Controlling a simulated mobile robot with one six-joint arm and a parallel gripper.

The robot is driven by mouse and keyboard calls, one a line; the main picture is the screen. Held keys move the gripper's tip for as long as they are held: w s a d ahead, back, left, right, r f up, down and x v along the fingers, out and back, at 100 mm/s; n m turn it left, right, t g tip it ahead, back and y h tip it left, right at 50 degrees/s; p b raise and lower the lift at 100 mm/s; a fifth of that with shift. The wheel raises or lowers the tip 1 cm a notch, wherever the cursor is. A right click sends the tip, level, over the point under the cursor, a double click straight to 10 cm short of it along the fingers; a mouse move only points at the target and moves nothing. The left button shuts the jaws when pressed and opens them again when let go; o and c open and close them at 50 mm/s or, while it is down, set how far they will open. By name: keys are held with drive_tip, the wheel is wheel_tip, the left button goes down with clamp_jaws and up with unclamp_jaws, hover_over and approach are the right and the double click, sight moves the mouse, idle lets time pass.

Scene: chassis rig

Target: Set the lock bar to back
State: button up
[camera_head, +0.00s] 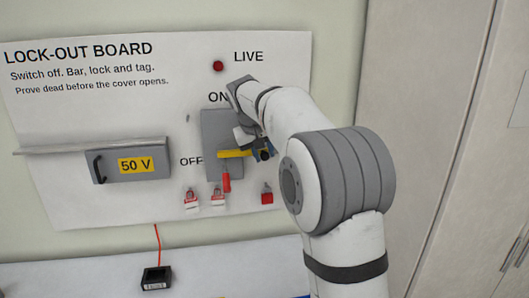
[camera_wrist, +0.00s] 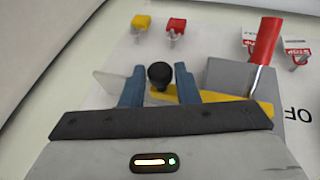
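The yellow lock bar (camera_head: 233,154) lies across the lower part of the grey switch box (camera_head: 211,130) in the head view. It also shows in the wrist view (camera_wrist: 235,99), running right from between my fingers. A black ball knob (camera_wrist: 160,74) is at its end. In the head view my wrist partly hides the box. The red switch handle (camera_head: 226,182) points down, beside OFF; it also shows in the wrist view (camera_wrist: 263,54).
A 50 V cover (camera_head: 131,162) with a black handle is on the left of the board. The red LIVE lamp (camera_head: 218,66) is above. A black tester (camera_head: 156,278) is below.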

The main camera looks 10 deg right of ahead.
clamp_jaws()
drive_tip(key=d, duration=0.6)
drive_tip(key=shift+d, duration=0.15)
drive_tip(key=shift+o, duration=1.4)
unclamp_jaws()
drive_tip(key=shift+d, duration=0.2)
drive_tip(key=shift+o, duration=0.8)
drive_tip(key=shift+a, duration=0.15)
